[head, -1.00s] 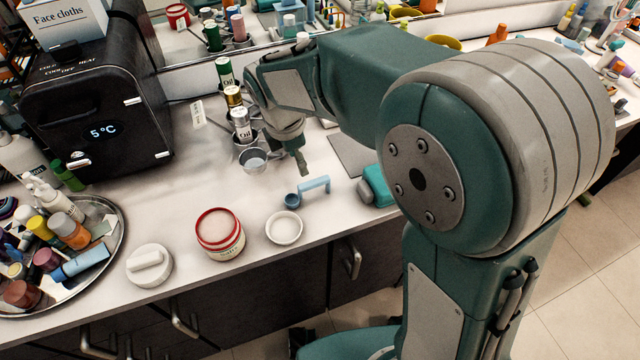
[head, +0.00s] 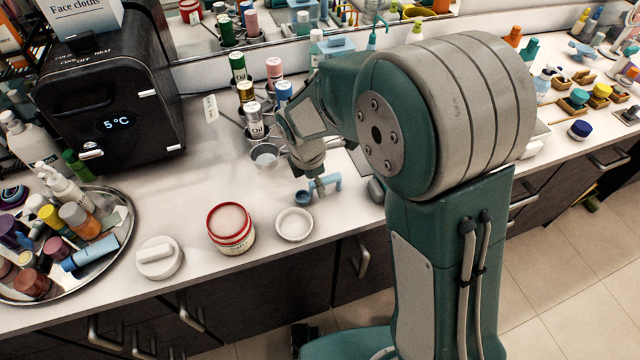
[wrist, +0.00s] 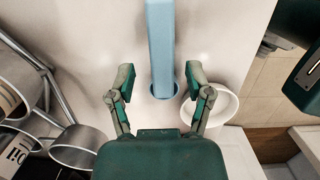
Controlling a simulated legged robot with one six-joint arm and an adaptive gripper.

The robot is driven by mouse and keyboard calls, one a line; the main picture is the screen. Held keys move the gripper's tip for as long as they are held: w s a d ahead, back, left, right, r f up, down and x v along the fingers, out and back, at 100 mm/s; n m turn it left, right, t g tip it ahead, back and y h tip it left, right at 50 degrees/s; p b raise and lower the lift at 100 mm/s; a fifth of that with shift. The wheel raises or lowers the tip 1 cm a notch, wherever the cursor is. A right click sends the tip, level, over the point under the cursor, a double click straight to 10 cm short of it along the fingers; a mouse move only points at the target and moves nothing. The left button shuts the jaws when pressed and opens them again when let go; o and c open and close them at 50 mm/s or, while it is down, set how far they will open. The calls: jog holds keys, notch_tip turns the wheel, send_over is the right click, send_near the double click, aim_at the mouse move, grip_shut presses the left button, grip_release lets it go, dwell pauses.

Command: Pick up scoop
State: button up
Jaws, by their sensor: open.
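The light-blue scoop (head: 304,197) lies on the white counter, its small round cup at the left and its raised handle to the right. In the wrist view the scoop's handle (wrist: 160,45) runs from the top edge down between my fingers, with the cup partly hidden near the palm. My gripper (wrist: 159,80) is open, one finger on each side of the scoop, with gaps on both sides. In the head view my gripper (head: 318,183) is just over the scoop and hides part of its handle. I cannot tell whether it touches.
A white dish (head: 294,224) stands close in front of the scoop. A red-rimmed jar (head: 230,229) and a white lid (head: 158,258) are further left. A metal rack with oil bottles (head: 254,121) and a metal cup (head: 265,155) stands behind, near my gripper.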

jog(key=shift+d, duration=0.15)
jog(key=c, duration=0.9)
jog(key=shift+d, duration=0.15)
grip_shut()
jog(key=shift+r, duration=0.1)
jog(key=shift+r, duration=0.2)
jog(key=r, duration=0.3)
jog(key=shift+s+a+r, duration=0.1)
jog(key=shift+s+a, duration=0.1)
jog(key=s+a+r, duration=0.1)
jog(key=s+r, duration=0.8)
jog(key=s, duration=0.4)
jog(key=shift+s+r, duration=0.15)
jog(key=shift+s, duration=0.2)
jog(key=shift+a, duration=0.1)
